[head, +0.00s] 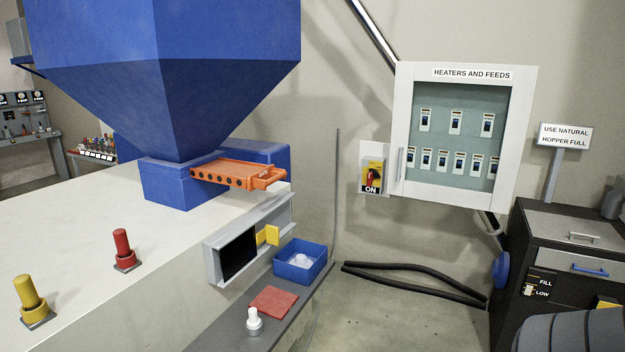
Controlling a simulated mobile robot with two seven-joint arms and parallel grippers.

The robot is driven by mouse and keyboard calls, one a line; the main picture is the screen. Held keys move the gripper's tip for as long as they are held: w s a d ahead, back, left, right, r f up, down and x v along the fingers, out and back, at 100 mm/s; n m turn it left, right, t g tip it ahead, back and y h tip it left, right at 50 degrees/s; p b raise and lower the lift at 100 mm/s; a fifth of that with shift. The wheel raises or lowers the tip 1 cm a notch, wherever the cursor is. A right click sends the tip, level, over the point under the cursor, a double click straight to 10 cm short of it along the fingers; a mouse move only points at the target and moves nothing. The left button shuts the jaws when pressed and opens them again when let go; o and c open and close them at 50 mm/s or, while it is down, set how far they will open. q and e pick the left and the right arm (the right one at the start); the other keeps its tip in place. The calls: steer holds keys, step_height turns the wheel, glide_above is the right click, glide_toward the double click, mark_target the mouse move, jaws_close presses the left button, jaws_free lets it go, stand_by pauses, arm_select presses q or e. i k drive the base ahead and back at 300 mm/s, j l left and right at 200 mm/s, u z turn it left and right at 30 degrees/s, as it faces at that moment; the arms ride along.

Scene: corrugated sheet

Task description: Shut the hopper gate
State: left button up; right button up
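The blue hopper (165,75) narrows down to a square blue throat (180,187) on the white machine top. The hopper gate (232,174) is an orange slide plate with a row of dark holes along its side. It sticks out of the throat toward the right, and a good length of it shows. A loop-shaped orange handle (268,179) forms its outer end. The end inside the throat is hidden. Neither of my grippers shows in the head view, and nothing touches the gate.
Red (122,245) and yellow (27,292) posts stand left. A switch cabinet (458,135) hangs right.

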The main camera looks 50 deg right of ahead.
mark_target(250, 176)
steer(key=z, duration=1.3)
